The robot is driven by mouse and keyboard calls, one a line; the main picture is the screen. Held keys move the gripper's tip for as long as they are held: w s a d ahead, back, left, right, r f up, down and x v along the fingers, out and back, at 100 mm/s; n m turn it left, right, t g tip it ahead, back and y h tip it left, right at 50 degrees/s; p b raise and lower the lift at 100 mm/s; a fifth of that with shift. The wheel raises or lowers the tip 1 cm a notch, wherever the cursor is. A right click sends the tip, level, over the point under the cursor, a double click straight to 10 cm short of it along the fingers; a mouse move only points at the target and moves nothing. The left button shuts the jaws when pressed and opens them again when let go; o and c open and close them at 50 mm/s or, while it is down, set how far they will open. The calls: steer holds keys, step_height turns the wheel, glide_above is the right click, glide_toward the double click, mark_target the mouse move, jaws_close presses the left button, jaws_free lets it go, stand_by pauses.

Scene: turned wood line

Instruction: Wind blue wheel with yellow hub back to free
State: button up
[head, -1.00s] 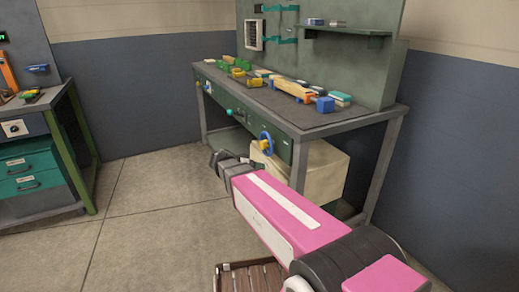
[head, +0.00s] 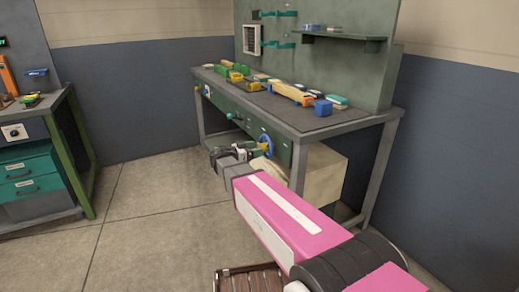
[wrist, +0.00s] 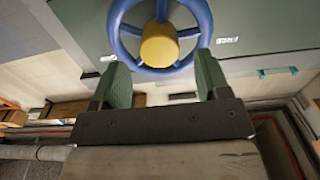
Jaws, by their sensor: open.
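The blue wheel (wrist: 203,22) with its yellow hub (wrist: 159,45) is mounted on the green front panel of the bench. In the wrist view it fills the top middle, and its upper rim is cut off by the frame. In the head view the wheel (head: 266,144) is small, below the bench top. My gripper (wrist: 163,82) is open, with its two green fingers on either side of the wheel's lower part. I cannot tell whether the fingers touch the rim. In the head view my gripper (head: 244,150) is just left of the wheel.
The bench top (head: 330,123) holds several blocks and parts. A teal knob (head: 230,116) is on the bench front, left of the wheel. A beige box (head: 322,178) stands under the bench. A second workstation (head: 40,175) is at the left, with clear floor between.

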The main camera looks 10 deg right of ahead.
mark_target(267, 146)
steer(key=shift+x, duration=1.25)
steer(key=shift+c, duration=0.3)
steer(key=c, duration=0.9)
steer(key=shift+o, duration=0.2)
